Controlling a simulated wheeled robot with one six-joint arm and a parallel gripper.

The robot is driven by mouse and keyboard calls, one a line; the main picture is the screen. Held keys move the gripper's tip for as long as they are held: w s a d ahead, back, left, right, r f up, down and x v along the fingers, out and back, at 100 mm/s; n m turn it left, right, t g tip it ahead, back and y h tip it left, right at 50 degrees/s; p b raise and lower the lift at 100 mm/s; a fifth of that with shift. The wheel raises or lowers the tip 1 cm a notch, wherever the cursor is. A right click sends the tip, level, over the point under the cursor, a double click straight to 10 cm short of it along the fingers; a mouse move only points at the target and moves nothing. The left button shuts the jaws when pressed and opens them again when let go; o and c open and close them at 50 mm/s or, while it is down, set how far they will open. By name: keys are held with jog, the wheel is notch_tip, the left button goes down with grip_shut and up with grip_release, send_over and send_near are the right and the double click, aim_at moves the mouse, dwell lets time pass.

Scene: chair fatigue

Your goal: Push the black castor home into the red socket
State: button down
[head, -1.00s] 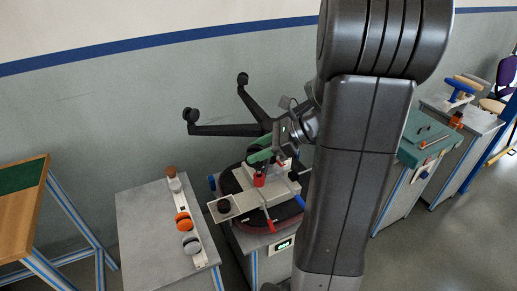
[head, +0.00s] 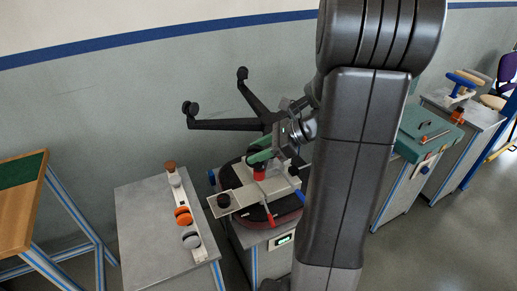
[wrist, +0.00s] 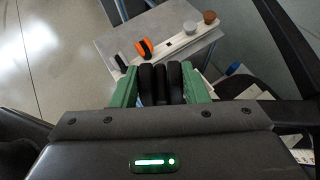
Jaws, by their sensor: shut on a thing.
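My gripper (head: 260,160) has green fingers and is shut on the black castor. In the wrist view the castor (wrist: 162,84) shows as dark twin wheels between the green fingers. In the head view the castor is mostly hidden by the fingers. The red socket (head: 260,174) stands on the pale plate of the turntable fixture, directly below my fingers. Castor and socket look very close or touching; I cannot tell how deep the stem sits. The socket is not seen in the wrist view.
Black chair-base legs (head: 225,124) stick out behind my gripper. A red-handled clamp (head: 269,217) and a dark cup (head: 223,200) are on the fixture.

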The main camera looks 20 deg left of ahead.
jog(key=shift+f, duration=0.35)
jog(key=c, duration=0.7)
grip_release()
jog(key=shift+c, duration=0.2)
jog(key=b+v, duration=0.1)
jog(key=v, duration=1.2)
jog(key=shift+d+r, duration=0.25)
jog(key=shift+d, duration=0.05)
jog(key=shift+w+a, duration=0.1)
